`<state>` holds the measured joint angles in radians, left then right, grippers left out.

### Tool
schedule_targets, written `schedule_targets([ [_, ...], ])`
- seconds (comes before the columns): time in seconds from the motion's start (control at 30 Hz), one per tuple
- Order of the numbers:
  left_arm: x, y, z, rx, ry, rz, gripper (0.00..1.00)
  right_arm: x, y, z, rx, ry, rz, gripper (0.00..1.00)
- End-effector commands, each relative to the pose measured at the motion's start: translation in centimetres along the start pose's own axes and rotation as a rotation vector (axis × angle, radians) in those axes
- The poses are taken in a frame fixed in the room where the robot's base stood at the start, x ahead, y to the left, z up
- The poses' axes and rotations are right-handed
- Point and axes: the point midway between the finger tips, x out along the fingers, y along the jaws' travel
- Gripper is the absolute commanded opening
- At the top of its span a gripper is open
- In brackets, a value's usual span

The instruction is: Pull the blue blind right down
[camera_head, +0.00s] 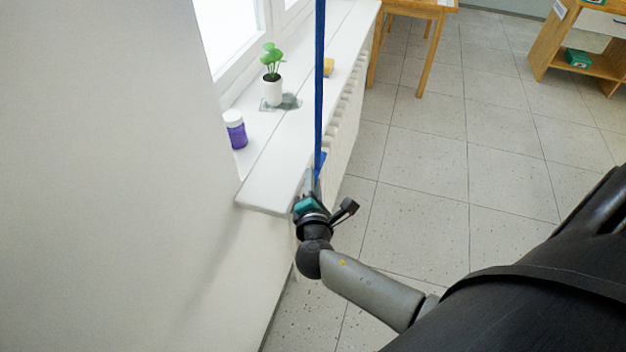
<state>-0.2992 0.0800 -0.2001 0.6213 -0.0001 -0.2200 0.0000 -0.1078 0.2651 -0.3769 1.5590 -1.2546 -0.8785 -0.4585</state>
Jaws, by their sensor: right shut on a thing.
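The blue blind (320,80) shows nearly edge-on as a thin blue strip. It runs from the top edge of the picture down past the front of the white window sill. My right gripper (313,186) is at its lower end, close to the near end of the sill, and is shut on the blind there. The fingertips are small and partly hidden, so the exact grip is hard to see. The top of the blind is out of view. My left gripper is not in view.
The white sill (290,135) holds a potted plant (273,88), a purple bottle with a white lid (235,130) and a yellow block (328,67). A radiator (347,115) is under it. A wooden table (420,10) and shelf (590,62) stand farther back. The tiled floor is clear.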

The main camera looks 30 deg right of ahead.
Motion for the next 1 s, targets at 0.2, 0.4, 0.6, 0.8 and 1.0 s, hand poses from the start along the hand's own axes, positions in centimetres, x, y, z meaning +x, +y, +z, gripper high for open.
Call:
schedule_targets([
  [0.2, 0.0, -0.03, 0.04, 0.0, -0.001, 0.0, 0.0, -0.03, -0.08, -0.03, 0.0, 0.0, -0.002, 0.0],
  [0.4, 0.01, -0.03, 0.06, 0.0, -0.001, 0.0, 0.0, -0.04, -0.09, -0.03, 0.0, 0.0, -0.002, 0.0],
  [0.6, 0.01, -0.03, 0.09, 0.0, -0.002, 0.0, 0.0, -0.04, -0.11, -0.04, 0.0, 0.001, -0.002, 0.0],
  [0.8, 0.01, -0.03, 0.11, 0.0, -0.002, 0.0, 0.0, -0.05, -0.12, -0.05, 0.0, 0.001, -0.003, 0.0],
  [1.0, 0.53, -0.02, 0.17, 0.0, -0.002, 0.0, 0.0, 0.07, -0.61, -0.35, -0.001, 0.001, -0.003, 0.0],
])
